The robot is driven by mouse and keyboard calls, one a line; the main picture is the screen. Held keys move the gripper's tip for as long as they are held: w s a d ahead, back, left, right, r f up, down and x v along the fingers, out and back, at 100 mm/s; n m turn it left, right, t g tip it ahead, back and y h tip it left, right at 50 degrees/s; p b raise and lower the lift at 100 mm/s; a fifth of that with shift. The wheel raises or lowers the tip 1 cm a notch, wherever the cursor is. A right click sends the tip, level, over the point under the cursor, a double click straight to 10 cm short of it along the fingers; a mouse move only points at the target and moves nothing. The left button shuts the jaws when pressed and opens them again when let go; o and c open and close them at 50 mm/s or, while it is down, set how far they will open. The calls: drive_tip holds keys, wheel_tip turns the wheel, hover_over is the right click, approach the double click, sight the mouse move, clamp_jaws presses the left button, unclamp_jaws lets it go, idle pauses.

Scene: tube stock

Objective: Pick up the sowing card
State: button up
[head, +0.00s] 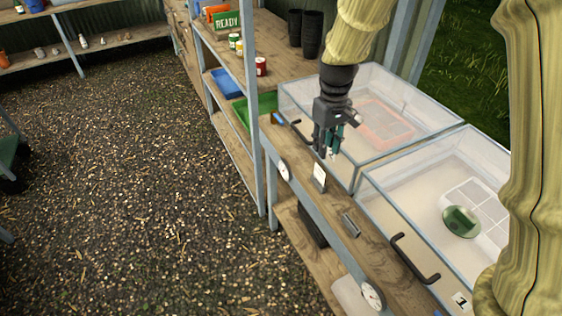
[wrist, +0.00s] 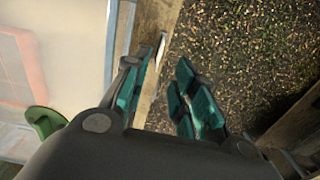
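A small white card with faint markings (head: 319,171) stands in a dark holder on the wooden ledge in front of the clear boxes. I take it for the sowing card, though its print is too small to read. My gripper (head: 329,154) points down just above and behind it, towards the boxes. In the wrist view the teal-padded fingers (wrist: 166,100) are apart, with nothing held between them. A thin pale edge (wrist: 161,50) shows beyond them at the ledge; I cannot tell whether it is the card.
Two clear boxes (head: 372,158) (head: 366,194) stand behind the ledge, with black handles (head: 414,262) at their fronts. A small dark holder (head: 351,224) lies nearer on the ledge. Round dials (head: 372,296) sit on the front edge. The gravel floor (head: 150,200) is open at left.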

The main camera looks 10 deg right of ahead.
drive_tip(key=shift+w+a+f, duration=0.1)
drive_tip(key=shift+w+a, duration=0.1)
drive_tip(key=shift+w, duration=0.1)
drive_tip(key=p, duration=0.1)
hover_over(320, 169)
drive_tip(key=shift+f, duration=2.6)
drive_tip(key=shift+s+f+p, duration=0.15)
drive_tip(key=shift+p, duration=0.2)
drive_tip(key=shift+w+f+p, duration=0.15)
drive_tip(key=shift+f+p, duration=0.2)
drive_tip(key=shift+f, duration=0.3)
drive_tip(key=shift+w+f+p, duration=0.15)
drive_tip(key=shift+f+p, duration=0.15)
drive_tip(key=shift+f, duration=0.3)
drive_tip(key=shift+s+d+f, duration=0.1)
drive_tip(key=shift+f, duration=1.05)
drive_tip(key=shift+c, duration=0.2)
